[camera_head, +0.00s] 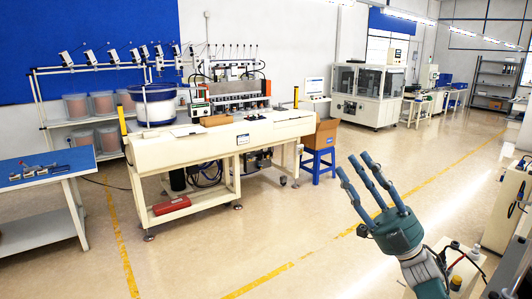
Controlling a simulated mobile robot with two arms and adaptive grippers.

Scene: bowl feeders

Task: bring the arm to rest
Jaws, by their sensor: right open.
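My right gripper (365,178) is at the lower right of the head view, held up in the air over the open floor. Its teal fingers are spread apart and point up and to the left. Nothing is between them. The forearm runs down to the bottom edge of the picture. My left gripper is out of the picture.
A cream workbench (190,147) with a white bowl feeder (154,105) stands at left centre. A blue-topped table (45,168) is at the far left. A blue stool (318,164) stands by the bench. Cream equipment (492,215) lies close at right. The middle floor is clear.

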